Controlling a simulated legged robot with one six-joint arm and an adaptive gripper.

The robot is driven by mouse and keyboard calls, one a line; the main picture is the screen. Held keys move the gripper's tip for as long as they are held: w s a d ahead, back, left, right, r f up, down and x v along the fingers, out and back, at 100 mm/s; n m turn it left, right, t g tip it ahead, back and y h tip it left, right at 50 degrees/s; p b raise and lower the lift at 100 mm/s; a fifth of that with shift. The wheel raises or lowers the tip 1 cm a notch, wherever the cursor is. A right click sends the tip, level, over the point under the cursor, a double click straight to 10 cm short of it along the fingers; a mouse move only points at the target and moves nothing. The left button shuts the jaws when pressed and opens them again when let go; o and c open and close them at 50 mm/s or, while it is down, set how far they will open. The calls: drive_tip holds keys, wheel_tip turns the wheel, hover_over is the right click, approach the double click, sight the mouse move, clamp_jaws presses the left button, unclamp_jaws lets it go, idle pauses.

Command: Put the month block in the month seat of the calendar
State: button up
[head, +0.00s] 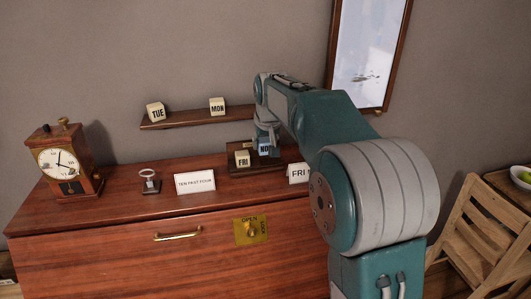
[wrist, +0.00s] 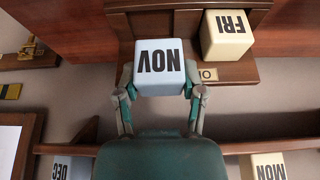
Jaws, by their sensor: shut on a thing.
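The month block (wrist: 160,68) is pale blue and reads NOV, upside down in the wrist view. My gripper (wrist: 160,89) is shut on it, with one finger at each side. In the head view the block (head: 264,149) shows under my gripper (head: 265,138), at the right part of the wooden calendar (head: 262,172). The cream FRI block (head: 242,158) sits in the calendar beside it; it also shows in the wrist view (wrist: 227,35). The month seat is hidden by the block, and I cannot tell whether the block touches it.
A wall shelf (head: 190,117) behind holds TUE (head: 156,112) and MON (head: 217,106) blocks. A DEC block (wrist: 70,168) shows in the wrist view. On the cabinet stand a clock (head: 60,162), a ring on a stand (head: 149,181) and a TEN PAST FOUR card (head: 194,182).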

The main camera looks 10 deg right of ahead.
sight(267, 152)
drive_tip(key=f, duration=0.3)
drive_tip(key=shift+w+d+f, duration=0.15)
drive_tip(key=shift+d+f, duration=0.1)
drive_tip(key=shift+d, duration=0.15)
drive_tip(key=shift+c, duration=0.4)
drive_tip(key=shift+d, duration=0.1)
drive_tip(key=o, duration=1.1)
drive_tip(key=shift+a, duration=0.25)
